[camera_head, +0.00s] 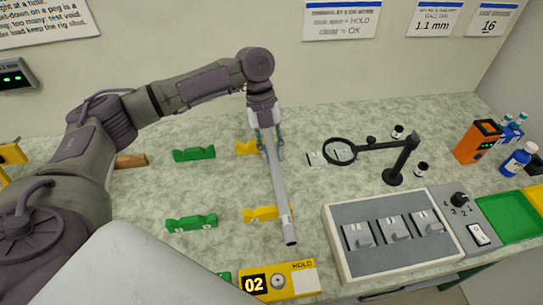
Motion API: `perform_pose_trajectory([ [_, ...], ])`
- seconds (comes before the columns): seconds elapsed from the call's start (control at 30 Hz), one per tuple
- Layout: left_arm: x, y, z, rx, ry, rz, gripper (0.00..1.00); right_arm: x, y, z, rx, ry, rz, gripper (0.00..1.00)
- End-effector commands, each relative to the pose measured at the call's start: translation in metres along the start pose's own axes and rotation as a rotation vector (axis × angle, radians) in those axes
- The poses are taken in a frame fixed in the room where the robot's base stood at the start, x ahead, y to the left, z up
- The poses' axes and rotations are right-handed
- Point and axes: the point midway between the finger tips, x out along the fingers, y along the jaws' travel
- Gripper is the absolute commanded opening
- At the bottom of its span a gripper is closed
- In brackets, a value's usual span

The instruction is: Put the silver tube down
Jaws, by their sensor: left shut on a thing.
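My left gripper (267,148) points down and is shut on the silver tube (280,200). The tube is a long grey cylinder slanting from the gripper toward the near edge of the bench, with its dark open end nearest me. In the picture it crosses the right ends of two yellow notched supports, a far one (246,148) and a near one (260,214). I cannot tell whether it touches them. The gripper and tube hide part of both. My right gripper is not in view.
Green notched supports stand left of the yellow ones, one far (194,154) and one near (191,223). A yellow HOLD box (292,282) sits at the front. Right are a grey switch panel (392,235), a magnifier on a stand (340,151), an orange device (478,141) and blue bottles (518,160).

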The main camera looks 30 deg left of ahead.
Motion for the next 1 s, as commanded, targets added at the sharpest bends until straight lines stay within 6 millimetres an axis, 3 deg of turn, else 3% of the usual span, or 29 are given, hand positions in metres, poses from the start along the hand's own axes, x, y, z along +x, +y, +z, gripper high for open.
perform_pose_trajectory([
  [0.1, 0.002, -0.001, 0.019, -0.002, 0.000, -0.002, 0.00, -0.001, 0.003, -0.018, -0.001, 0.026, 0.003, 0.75],
  [0.23, 0.005, 0.001, 0.028, 0.000, 0.000, -0.001, 0.00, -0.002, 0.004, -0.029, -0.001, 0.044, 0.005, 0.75],
  [0.5, 0.037, 0.006, 0.042, -0.001, 0.000, 0.000, 0.00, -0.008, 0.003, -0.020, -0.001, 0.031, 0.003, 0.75],
  [0.87, 0.042, 0.006, 0.044, 0.000, -0.001, -0.001, 0.00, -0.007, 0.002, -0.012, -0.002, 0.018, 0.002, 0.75],
  [0.9, 0.041, 0.006, 0.044, 0.000, -0.001, -0.001, 0.31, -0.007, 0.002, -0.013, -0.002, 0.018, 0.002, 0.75],
  [1.0, 0.041, 0.006, 0.044, 0.000, -0.001, -0.001, 0.48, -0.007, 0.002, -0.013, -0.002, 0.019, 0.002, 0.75],
])
